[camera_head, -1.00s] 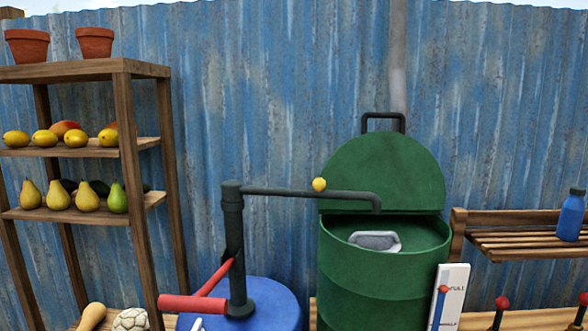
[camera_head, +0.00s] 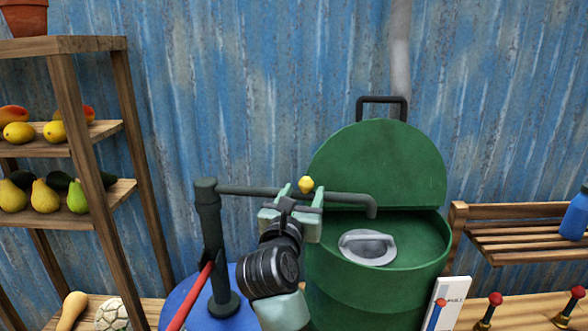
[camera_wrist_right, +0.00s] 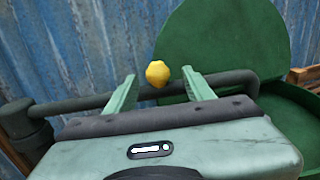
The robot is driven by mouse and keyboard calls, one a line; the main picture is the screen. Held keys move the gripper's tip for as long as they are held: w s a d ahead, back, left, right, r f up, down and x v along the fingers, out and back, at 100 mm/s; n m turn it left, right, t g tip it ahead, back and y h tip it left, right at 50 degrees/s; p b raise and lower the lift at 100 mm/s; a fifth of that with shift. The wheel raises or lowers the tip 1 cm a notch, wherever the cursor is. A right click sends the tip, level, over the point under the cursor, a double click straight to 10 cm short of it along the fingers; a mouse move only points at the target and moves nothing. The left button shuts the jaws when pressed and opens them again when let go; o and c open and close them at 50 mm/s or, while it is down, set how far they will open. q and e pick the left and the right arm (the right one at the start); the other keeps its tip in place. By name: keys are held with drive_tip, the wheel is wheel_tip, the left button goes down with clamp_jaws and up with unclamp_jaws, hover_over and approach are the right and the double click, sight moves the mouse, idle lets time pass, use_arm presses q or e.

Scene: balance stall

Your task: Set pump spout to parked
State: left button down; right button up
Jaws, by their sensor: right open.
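The dark pump spout (camera_head: 345,197) runs right from the top of the pump post (camera_head: 209,245), and its bent tip hangs over the open green barrel (camera_head: 400,300). A yellow knob (camera_head: 306,184) sits on the spout. My right gripper (camera_head: 296,192) is open at the spout, with its fingertips on either side of the knob. In the right wrist view the yellow knob (camera_wrist_right: 158,73) shows between and slightly beyond the open fingers (camera_wrist_right: 160,90), apart from both. The spout (camera_wrist_right: 75,104) passes behind the fingers. My left gripper is not in view.
The barrel's green lid (camera_head: 380,165) stands raised behind it, and a grey scoop-like piece (camera_head: 368,247) lies in its top. A red pump handle (camera_head: 190,300) is left of my arm. A wooden fruit shelf (camera_head: 75,110) stands left, a slatted bench (camera_head: 510,228) right.

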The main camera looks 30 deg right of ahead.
sight(308, 178)
drive_tip(key=shift+w+r, duration=0.15)
drive_tip(key=shift+w, duration=0.05)
drive_tip(key=shift+w+d+p, duration=0.25)
drive_tip(key=shift+w+p, duration=0.05)
drive_tip(key=p+x, duration=0.2)
drive_tip(key=x, duration=0.4)
drive_tip(key=shift+w+d, duration=0.25)
drive_tip(key=shift+d, duration=0.05)
clamp_jaws()
idle(0.8)
